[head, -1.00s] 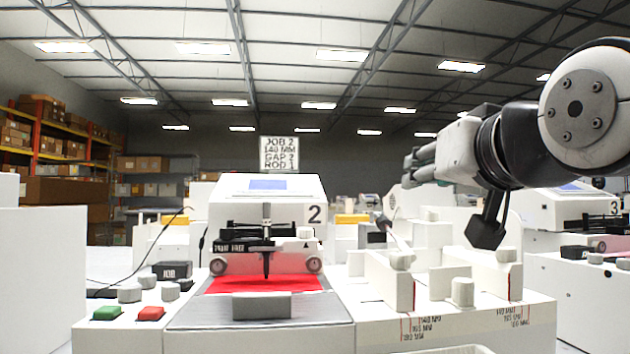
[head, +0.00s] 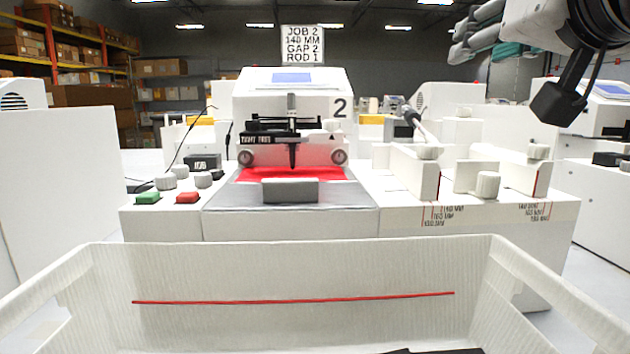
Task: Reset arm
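My gripper (head: 560,98) shows in part at the top right of the head view, raised above the right end of the bench and apart from everything on it. A dark, blocky finger end hangs down, and grey-green links show beside it. The other fingertip cannot be made out, so its opening is unclear. I see nothing held in it.
A white bin (head: 300,265) with a red line on its inner wall is close in front. Green (head: 148,198) and red (head: 188,197) buttons are at the bench's left. White blocks (head: 410,170) stand at the right. A job sign (head: 302,45) hangs behind.

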